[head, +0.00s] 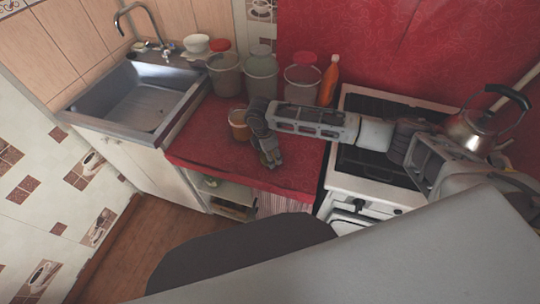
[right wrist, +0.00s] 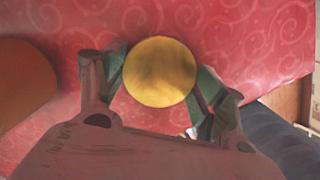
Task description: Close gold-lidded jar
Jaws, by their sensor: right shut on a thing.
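A round gold lid (right wrist: 159,71) is between the fingers of my right gripper (right wrist: 160,88) in the right wrist view, seen from above. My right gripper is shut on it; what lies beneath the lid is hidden. In the head view my right gripper (head: 270,160) points down over the front part of the red counter. An amber-brown jar (head: 239,126) stands on the counter just left of and behind it. A brown-orange round shape, apparently this jar (right wrist: 20,85), is cut off at the left of the right wrist view, apart from the gripper. My left gripper is not in view.
Several large jars, such as the red-lidded one (head: 302,82), and an orange bottle (head: 329,80) stand at the back of the red counter (head: 198,142). A sink (head: 135,100) is at left. A stove (head: 372,150) with a kettle (head: 472,131) is at right.

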